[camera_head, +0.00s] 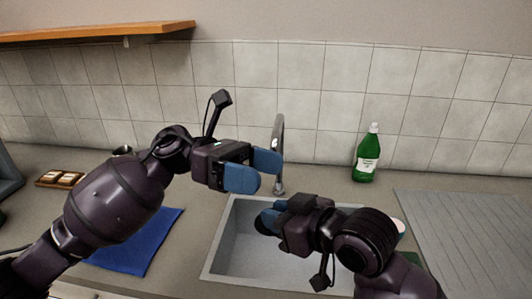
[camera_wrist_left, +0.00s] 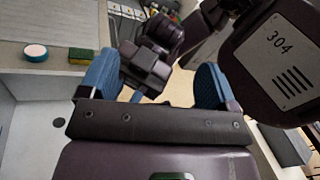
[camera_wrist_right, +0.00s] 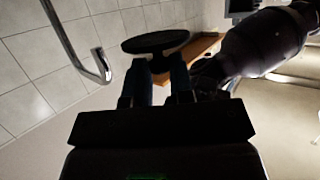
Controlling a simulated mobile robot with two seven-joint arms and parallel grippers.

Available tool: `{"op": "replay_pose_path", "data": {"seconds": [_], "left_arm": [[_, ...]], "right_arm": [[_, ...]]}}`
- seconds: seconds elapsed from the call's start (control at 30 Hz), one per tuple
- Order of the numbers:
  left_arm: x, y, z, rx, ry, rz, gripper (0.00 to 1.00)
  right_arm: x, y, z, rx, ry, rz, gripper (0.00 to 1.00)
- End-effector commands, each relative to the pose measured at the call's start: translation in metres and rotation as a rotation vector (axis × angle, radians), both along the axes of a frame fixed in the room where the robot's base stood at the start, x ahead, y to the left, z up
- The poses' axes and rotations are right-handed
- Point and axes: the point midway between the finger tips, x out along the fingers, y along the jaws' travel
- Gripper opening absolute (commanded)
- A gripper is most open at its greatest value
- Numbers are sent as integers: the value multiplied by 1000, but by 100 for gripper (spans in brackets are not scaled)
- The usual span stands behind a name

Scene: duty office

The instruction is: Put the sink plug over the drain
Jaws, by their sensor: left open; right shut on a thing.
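The sink plug, a dark flat disc (camera_wrist_right: 155,41), is in the right wrist view at the fingertips of my right gripper (camera_wrist_right: 156,72), which is shut on it. In the head view, my right gripper (camera_head: 268,219) is over the sink basin (camera_head: 228,235), its blue fingers pointing left; the plug is mostly hidden there. The drain shows as a small dark round spot (camera_wrist_left: 58,122) on the basin floor in the left wrist view; I cannot make it out in the head view. My left gripper (camera_head: 262,172) is open and empty, above the sink's back edge.
The tap (camera_head: 279,160) rises behind the sink, close to my left gripper. A green bottle (camera_head: 368,155) stands behind right. A ribbed drainboard (camera_head: 470,235) is right, a blue cloth (camera_head: 135,245) left. A sponge (camera_wrist_left: 82,55) and round pad (camera_wrist_left: 35,52) lie by the basin.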

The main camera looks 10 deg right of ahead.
Motion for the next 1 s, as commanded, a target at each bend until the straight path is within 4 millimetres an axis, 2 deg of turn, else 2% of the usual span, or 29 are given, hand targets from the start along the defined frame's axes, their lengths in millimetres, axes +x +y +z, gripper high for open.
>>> {"op": "replay_pose_path", "data": {"seconds": [0.1, 0.27, 0.6, 0.8, 1.0], "left_arm": [[-8, -15, -2, 116, -186, -90, 83], [-12, -26, -9, 282, -421, -200, 83], [8, -26, -9, 681, -876, -394, 83], [24, -19, 2, 868, -1045, -452, 83], [31, -15, 6, 947, -1108, -472, 83]], "right_arm": [[0, 0, 0, 0, 0, 0, 0], [0, 0, 0, 0, 0, 0, 0], [0, 0, 0, 0, 0, 0, 0], [0, 0, 0, 0, 0, 0, 0], [0, 0, 0, 0, 0, 0, 0]]}}
